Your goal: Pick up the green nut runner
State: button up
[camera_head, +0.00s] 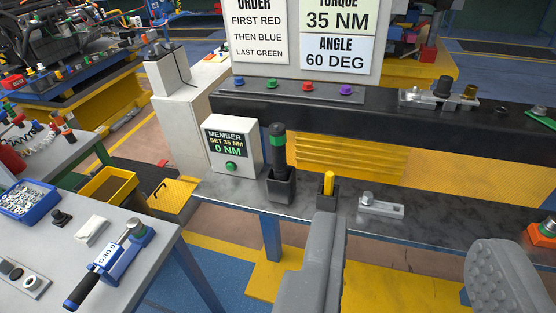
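The green nut runner (278,152) appears to be the black upright tool with a green band. The lower end of the nut runner is hidden in the holder.
A display box (232,146) reading 0 NM stands left of the nut runner. A yellow peg (328,182) in a small holder and a metal bracket (381,205) are to its right. A raised black rail (300,115) runs behind. A side table (60,250) holds an angle tool (112,262).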

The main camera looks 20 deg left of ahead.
aim_at(277, 131)
jog(key=u, duration=0.05)
jog(key=i, duration=1)
jog(key=z, duration=0.05)
